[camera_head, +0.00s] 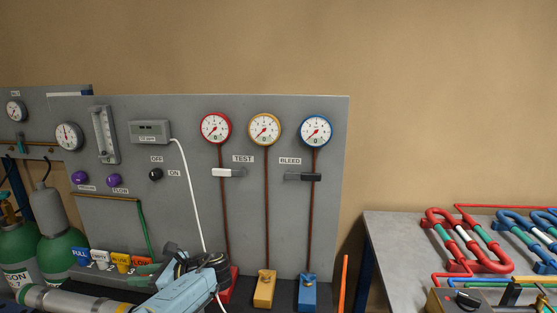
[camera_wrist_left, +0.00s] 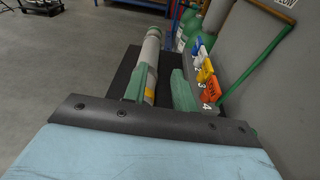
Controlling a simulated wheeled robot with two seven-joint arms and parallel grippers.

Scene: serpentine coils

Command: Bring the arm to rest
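My left gripper (camera_head: 138,287) is low in the head view, at the front of the grey gauge panel (camera_head: 335,170), pointing left. In the left wrist view its two green fingers (camera_wrist_left: 162,88) stand apart, so it is open. A grey cylinder (camera_head: 70,299) with green bands lies low in front of the panel. My right gripper is not in view.
Blue, white, yellow and orange tags (camera_wrist_left: 206,72) stand close beside the right finger. Green gas bottles (camera_head: 60,250) stand at left. Red, yellow and blue blocks (camera_head: 264,290) stand below the gauges. A bench (camera_head: 385,225) with coloured coils (camera_head: 470,240) is at right.

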